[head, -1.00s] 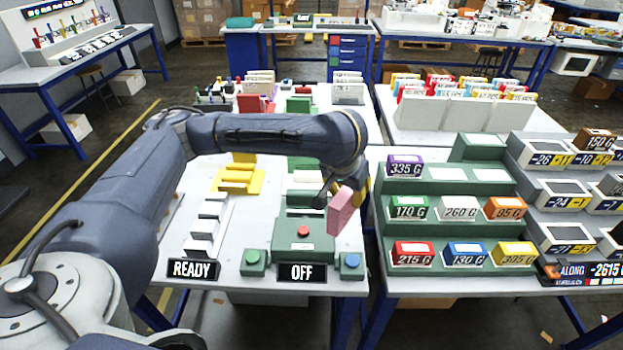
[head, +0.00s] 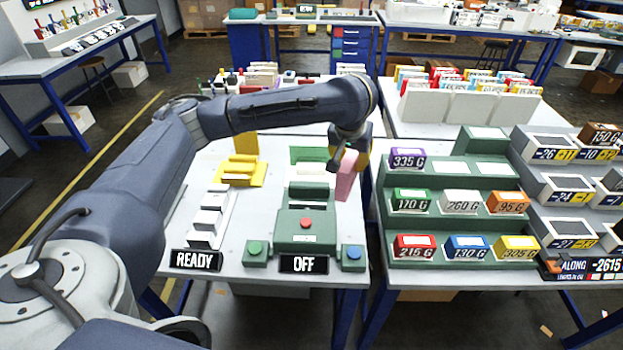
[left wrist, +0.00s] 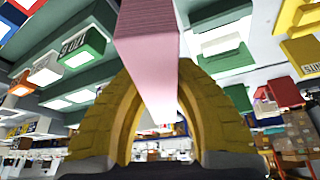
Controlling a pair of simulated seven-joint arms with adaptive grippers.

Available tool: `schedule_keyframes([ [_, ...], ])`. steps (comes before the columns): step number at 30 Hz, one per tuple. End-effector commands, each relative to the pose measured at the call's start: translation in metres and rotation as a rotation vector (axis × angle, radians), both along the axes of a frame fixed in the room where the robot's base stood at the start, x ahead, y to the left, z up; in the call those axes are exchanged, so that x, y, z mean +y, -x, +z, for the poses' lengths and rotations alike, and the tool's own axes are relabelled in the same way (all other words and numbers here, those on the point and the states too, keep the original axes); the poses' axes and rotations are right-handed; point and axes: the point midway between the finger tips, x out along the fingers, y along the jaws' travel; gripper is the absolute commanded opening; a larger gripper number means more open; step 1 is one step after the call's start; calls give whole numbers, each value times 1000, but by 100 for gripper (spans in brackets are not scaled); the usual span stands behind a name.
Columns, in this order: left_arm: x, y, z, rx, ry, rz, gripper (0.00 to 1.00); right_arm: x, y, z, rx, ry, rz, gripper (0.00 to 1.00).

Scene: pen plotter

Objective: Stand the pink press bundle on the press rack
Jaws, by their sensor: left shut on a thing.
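The pink press bundle (head: 345,186) hangs below my left gripper (head: 348,158), tilted slightly from upright, in the head view. The gripper is shut on its upper part. In the left wrist view the pink bundle (left wrist: 150,50) stands out from between the yellow fingers of the left gripper (left wrist: 168,95). In the head view it appears at the right edge of the near-left table, right of the green press (head: 308,240) with a red button. I cannot tell which stand is the press rack. My right gripper is not in view.
A white stepped stand (head: 207,220), a yellow stand (head: 238,174) and a green block (head: 311,156) are on the same table. A green stepped shelf (head: 455,228) with several coloured weight blocks is close on the right. READY (head: 197,260) and OFF (head: 303,264) signs line the front.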

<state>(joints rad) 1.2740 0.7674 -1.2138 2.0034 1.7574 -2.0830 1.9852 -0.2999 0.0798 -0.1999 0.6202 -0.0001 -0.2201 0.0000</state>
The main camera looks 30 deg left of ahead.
Motion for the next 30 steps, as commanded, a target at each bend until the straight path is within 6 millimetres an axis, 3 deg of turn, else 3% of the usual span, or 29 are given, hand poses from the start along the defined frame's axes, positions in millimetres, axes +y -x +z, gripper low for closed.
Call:
schedule_keyframes([
  [3, 32, -32, 10, 3, 3, -2, 0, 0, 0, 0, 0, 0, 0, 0],
  [12, 96, -77, 25, 0, 3, -167, 0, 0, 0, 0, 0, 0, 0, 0],
  [21, 149, -100, 30, 0, 5, -408, 0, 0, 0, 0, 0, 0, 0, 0],
  [30, 189, -110, 31, -1, 5, -709, 0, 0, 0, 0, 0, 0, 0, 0],
])
